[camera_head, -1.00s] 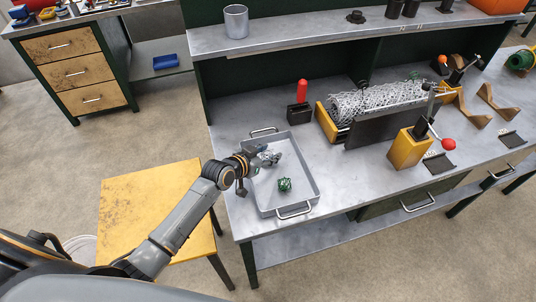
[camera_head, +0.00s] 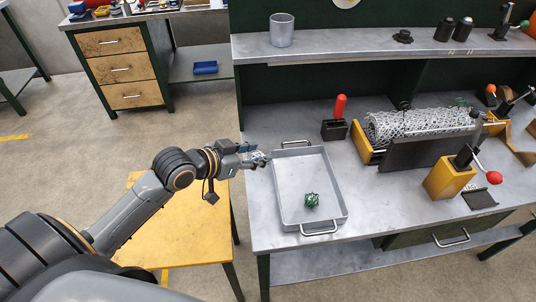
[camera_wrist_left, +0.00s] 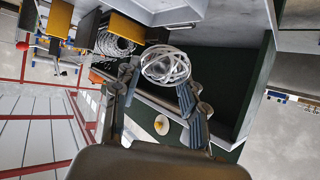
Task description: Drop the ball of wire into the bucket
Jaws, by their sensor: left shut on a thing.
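My left gripper (camera_head: 256,160) is just left of the grey tray, at its left rim, above the gap between workbench and yellow table. In the left wrist view, the gripper (camera_wrist_left: 160,85) is shut on a ball of silvery wire (camera_wrist_left: 166,65) held between its fingertips. In the head view the held ball is too small to make out clearly. A second, green ball of wire (camera_head: 312,200) lies in the tray (camera_head: 285,185). I cannot make out a floor bucket now; a grey metal cup-like container (camera_head: 282,30) stands on the upper shelf. My right gripper is not in view.
The yellow table (camera_head: 175,225) under my left arm is bare where visible. A red-handled tool in a black holder (camera_head: 334,129) stands behind the tray. A wire mesh roll (camera_head: 415,127) and a yellow lever block (camera_head: 449,178) occupy the right of the bench.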

